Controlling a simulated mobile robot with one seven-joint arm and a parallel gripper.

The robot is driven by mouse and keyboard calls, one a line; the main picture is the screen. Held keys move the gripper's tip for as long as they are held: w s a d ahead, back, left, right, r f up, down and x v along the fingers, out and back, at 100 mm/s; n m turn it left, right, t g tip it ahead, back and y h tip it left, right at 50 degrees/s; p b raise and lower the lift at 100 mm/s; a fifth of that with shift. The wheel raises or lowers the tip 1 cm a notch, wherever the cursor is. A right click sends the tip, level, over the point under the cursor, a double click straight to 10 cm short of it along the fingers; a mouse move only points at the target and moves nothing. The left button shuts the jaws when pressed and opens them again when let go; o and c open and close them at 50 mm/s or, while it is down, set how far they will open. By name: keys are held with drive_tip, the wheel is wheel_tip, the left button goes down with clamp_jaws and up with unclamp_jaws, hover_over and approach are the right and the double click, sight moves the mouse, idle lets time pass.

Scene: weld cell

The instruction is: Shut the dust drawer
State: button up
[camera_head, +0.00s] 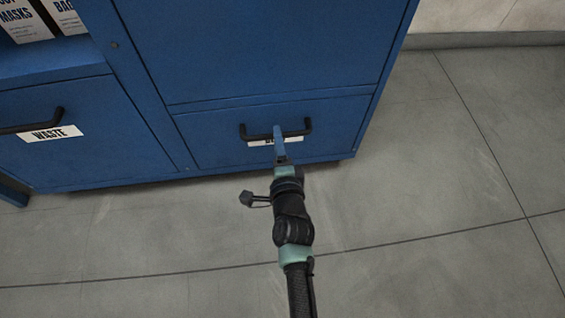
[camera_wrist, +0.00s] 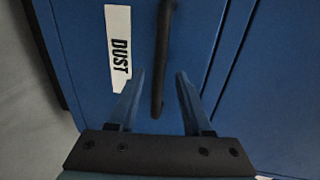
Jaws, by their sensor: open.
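The dust drawer (camera_head: 215,135) is the blue front at the bottom right of the cabinet in the head view; it also fills much of the wrist view (camera_wrist: 85,60). It looks flush or nearly so; I cannot tell if a small gap remains. Its black bar handle (camera_head: 297,133) stands out from the front, above a white label reading DUST (camera_wrist: 119,45). My gripper (camera_head: 277,129) is at the handle. In the wrist view its two blue fingers (camera_wrist: 160,73) are open, one on each side of the handle (camera_wrist: 164,45). I cannot tell whether they touch it.
A waste drawer (camera_head: 90,150) with a black handle is to the left on the same blue cabinet. White labelled boxes (camera_head: 25,22) sit on a shelf above it. Grey tiled floor (camera_head: 440,190) is clear in front and to the right. A wall (camera_head: 480,20) stands behind.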

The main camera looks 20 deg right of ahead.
drive_tip(key=p+v, duration=0.2)
drive_tip(key=v, duration=0.7)
drive_tip(key=shift+s, duration=0.3)
drive_tip(key=shift+a, duration=0.1)
